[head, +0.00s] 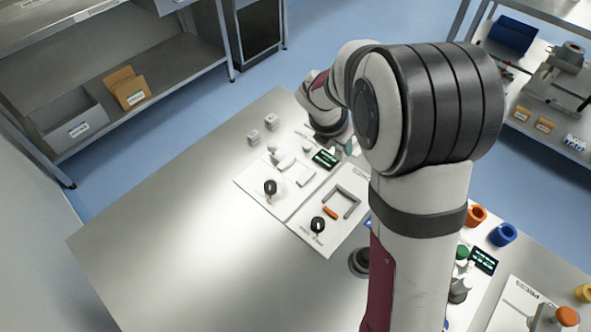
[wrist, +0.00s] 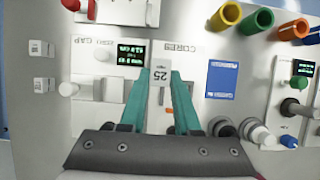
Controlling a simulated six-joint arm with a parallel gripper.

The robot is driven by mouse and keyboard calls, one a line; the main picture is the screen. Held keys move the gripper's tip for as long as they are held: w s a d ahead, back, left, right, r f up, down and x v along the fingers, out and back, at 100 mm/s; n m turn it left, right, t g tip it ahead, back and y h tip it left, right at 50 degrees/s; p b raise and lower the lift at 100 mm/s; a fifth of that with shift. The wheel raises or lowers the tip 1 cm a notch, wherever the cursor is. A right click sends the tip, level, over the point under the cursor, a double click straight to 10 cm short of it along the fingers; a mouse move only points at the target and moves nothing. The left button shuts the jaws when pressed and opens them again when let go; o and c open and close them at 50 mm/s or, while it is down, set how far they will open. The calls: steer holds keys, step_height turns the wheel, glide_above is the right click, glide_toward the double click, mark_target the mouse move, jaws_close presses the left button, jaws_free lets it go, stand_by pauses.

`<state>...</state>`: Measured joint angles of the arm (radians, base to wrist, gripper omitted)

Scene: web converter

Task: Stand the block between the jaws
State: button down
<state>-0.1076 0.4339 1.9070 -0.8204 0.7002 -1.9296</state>
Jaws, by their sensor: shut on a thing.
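My gripper (wrist: 162,80) shows in the wrist view with two teal fingers shut on a small pale block (wrist: 160,92) marked 25. The block sits between the fingertips, over the seam near the panels lettered GAP and CORES. Whether it touches anything below cannot be told. The GAP panel has a lit display (wrist: 131,53); it also shows in the head view (head: 326,158). Pale jaw-like pieces (head: 299,173) lie on the white plate in the head view. In the head view my arm hides most of the gripper and the held block.
Two small grey-white blocks (head: 271,121) (head: 253,139) stand on the table's far left part. A grey bracket (head: 347,197) with an orange piece (head: 330,212) lies right of the jaws. Coloured rings (head: 503,234) stand at the right. The table's front left is bare.

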steer(key=w+a+f, duration=0.1)
steer(key=a+f, duration=0.1)
steer(key=a, duration=0.1)
steer(key=w+a+f, duration=0.1)
steer(key=a+f, duration=0.1)
steer(key=a, duration=0.1)
steer(key=w+a+f, duration=0.1)
steer(key=a+f, duration=0.1)
steer(key=a, duration=0.1)
steer(key=shift+w+a+f, duration=0.3)
steer(key=shift+a, duration=0.1)
steer(key=shift+w+a+f, duration=0.1)
steer(key=shift+a+f, duration=0.1)
steer(key=shift+f, duration=0.9)
steer(key=shift+w+a+f, duration=0.1)
steer(key=shift+a+f, duration=0.1)
steer(key=shift+f, duration=0.9)
steer(key=shift+f, duration=0.1)
steer(key=c, duration=0.6)
jaws_free()
